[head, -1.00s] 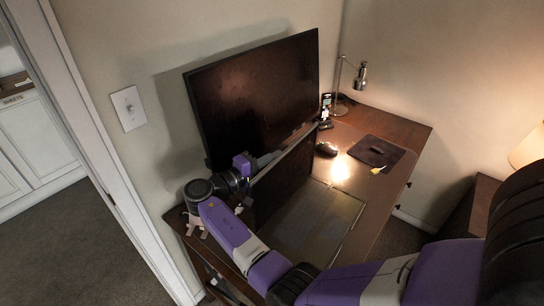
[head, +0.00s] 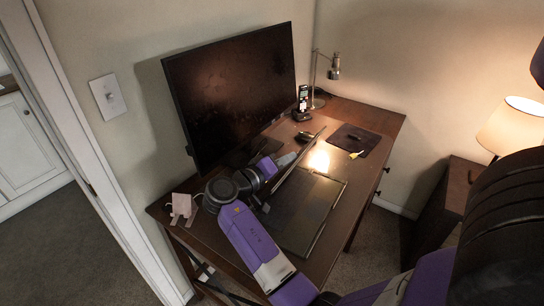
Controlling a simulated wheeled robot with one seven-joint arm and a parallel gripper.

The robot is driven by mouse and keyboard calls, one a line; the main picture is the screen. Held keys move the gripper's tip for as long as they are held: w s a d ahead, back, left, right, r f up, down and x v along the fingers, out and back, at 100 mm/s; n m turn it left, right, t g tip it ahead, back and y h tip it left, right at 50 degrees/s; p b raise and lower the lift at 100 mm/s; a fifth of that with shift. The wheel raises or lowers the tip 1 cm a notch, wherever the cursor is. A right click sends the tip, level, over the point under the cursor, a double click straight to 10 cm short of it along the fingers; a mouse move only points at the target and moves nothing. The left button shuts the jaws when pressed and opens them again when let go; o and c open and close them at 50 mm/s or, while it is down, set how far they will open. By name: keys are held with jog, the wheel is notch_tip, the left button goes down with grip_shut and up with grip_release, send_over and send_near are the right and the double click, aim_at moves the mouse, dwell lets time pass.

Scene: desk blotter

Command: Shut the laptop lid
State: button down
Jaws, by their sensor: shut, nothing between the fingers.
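The laptop lies on the desk with its dark base (head: 308,212) flat and its keyboard side uncovered. The fingertips are partly hidden, and my wrist covers the near left corner of the laptop.
A large monitor (head: 235,90) stands close behind my gripper. A mouse (head: 304,137), a phone on a stand (head: 302,102) and a desk lamp (head: 333,68) are at the back. The desk front (head: 335,225) is clear.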

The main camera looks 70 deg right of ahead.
jog(key=s+f+m+t+b, duration=0.1)
jog(key=s+f+m+b, duration=0.1)
jog(key=s+f+b, duration=0.1)
jog(key=s+a+f+m+t+b, duration=0.1)
jog(key=s+f+m+b, duration=0.2)
jog(key=f+b, duration=0.3)
jog(key=s+a+f+m+b, duration=0.1)
jog(key=s+f+m+b, duration=0.1)
jog(key=s+f+b, duration=0.2)
jog(key=shift+s+a+f+t+b, duration=0.1)
jog(key=shift+s+f+t+b, duration=0.2)
jog(key=shift+b, duration=0.35)
jog(key=shift+s+t+b, duration=0.1)
jog(key=shift+s+b, duration=0.25)
jog(key=shift+b, duration=0.25)
jog(key=shift+s+f+m+b, duration=0.25)
jog(key=shift+f+m+b, duration=0.5)
jog(key=shift+b, duration=0.3)
